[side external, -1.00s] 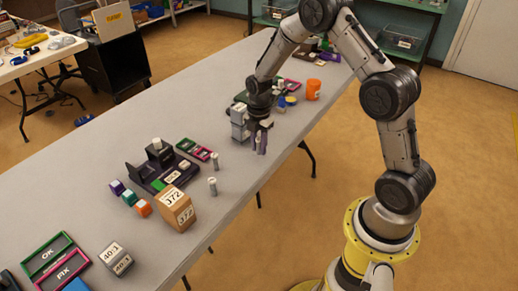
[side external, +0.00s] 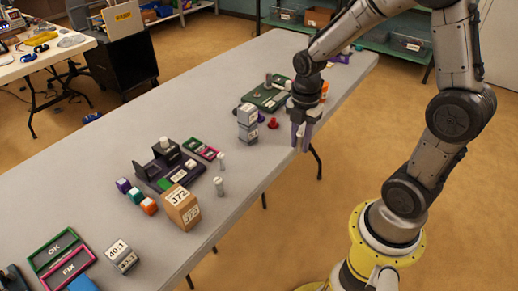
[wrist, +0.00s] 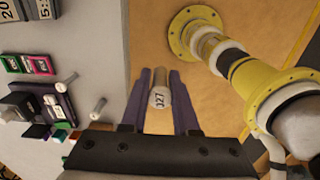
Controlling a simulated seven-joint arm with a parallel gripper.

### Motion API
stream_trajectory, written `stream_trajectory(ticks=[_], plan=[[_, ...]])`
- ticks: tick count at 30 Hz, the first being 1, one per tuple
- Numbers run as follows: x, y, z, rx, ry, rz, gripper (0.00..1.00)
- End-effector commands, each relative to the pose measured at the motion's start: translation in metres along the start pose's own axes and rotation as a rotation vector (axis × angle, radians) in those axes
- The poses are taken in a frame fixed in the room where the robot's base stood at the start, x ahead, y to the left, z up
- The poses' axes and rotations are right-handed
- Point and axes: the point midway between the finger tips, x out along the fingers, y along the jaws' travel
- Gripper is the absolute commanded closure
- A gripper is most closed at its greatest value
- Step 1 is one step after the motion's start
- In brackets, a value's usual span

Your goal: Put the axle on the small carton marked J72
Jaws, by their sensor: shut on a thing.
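The small carton marked J72 (side external: 181,207) is a brown box near the front edge of the table in the side view; its top looks bare. My gripper (side external: 301,143) is well to the right of it, above the table's front edge. In the wrist view my gripper (wrist: 160,74) is shut on a grey axle with a white band marked 327 (wrist: 159,97). The side view hardly shows this axle, as the fingers hide it.
A dark fixture (side external: 158,166) stands behind the carton, with small coloured blocks (side external: 136,195) to its left. A stack of grey boxes (side external: 247,123) stands between my gripper and the carton. Green and pink trays (side external: 55,249) and a box marked 40:1 (side external: 121,256) lie farther left.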

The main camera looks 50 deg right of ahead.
Motion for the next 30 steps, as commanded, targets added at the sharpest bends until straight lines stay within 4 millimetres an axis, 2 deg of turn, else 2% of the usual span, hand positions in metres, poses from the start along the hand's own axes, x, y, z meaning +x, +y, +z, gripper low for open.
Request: stream_trajectory(ticks=[7, 9, 11, 17, 21, 27, 30], plan=[[-0.004, -0.007, -0.002, 0.005, -0.001, 0.003, 1.0], [-0.014, 0.0, -0.003, 0.001, -0.002, 0.006, 1.0], [-0.023, 0.009, -0.012, -0.033, -0.001, 0.006, 1.0], [-0.056, 0.039, -0.066, -0.207, -0.001, 0.004, 1.0], [-0.078, 0.052, -0.117, -0.354, 0.0, 0.003, 1.0], [-0.1, 0.055, -0.184, -0.539, 0.0, 0.0, 1.0], [-0.104, 0.052, -0.207, -0.603, -0.001, -0.002, 1.0]])
